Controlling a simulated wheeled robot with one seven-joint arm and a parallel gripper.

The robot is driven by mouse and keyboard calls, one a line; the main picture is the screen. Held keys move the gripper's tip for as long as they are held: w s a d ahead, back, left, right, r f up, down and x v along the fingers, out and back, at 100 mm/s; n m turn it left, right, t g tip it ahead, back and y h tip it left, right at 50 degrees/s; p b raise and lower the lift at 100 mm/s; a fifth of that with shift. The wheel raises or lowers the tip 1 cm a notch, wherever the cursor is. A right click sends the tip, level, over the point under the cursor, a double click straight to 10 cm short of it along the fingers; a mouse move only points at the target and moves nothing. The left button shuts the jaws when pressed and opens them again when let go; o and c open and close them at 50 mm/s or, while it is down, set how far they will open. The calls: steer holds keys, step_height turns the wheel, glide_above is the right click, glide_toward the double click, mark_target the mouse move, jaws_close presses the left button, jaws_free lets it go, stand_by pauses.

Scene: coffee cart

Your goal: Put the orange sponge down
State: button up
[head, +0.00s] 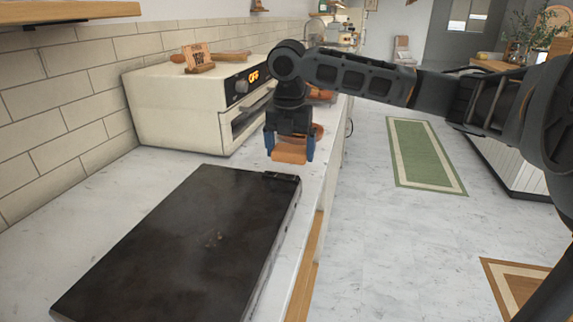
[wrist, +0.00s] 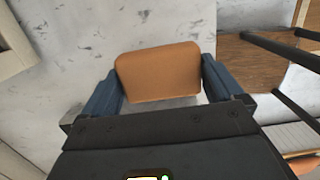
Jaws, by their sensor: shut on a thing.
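The orange sponge (head: 290,152) is held between the blue fingertips of my gripper (head: 289,148), above the white counter (head: 70,192). In the wrist view the sponge (wrist: 158,72) sits between the two blue fingers of my gripper (wrist: 160,84), with pale marbled surface behind it. The gripper is shut on the sponge. In the head view the sponge is near the far right corner of a dark flat slab and beside the white oven. I cannot tell the exact gap between the sponge and the counter.
The dark slab (head: 185,245) covers much of the near counter. The white oven (head: 185,108) stands against the tiled wall, with a small wooden sign (head: 198,57) on top. Another orange-brown item (head: 320,95) is partly hidden behind my arm. The counter's right edge drops to the floor.

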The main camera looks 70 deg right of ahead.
mark_target(285, 152)
steer(key=shift+w+a+f, duration=0.3)
steer(key=shift+w+f, duration=0.05)
steer(key=shift+f, duration=1.95)
steer(key=shift+f, duration=0.1)
steer(key=o, duration=0.7)
steer(key=shift+c, duration=0.2)
steer(key=r, duration=0.4)
steer(key=a+r, duration=0.1)
steer(key=r, duration=0.7)
steer(key=shift+s+a+r, duration=0.1)
steer(key=shift+a, duration=0.1)
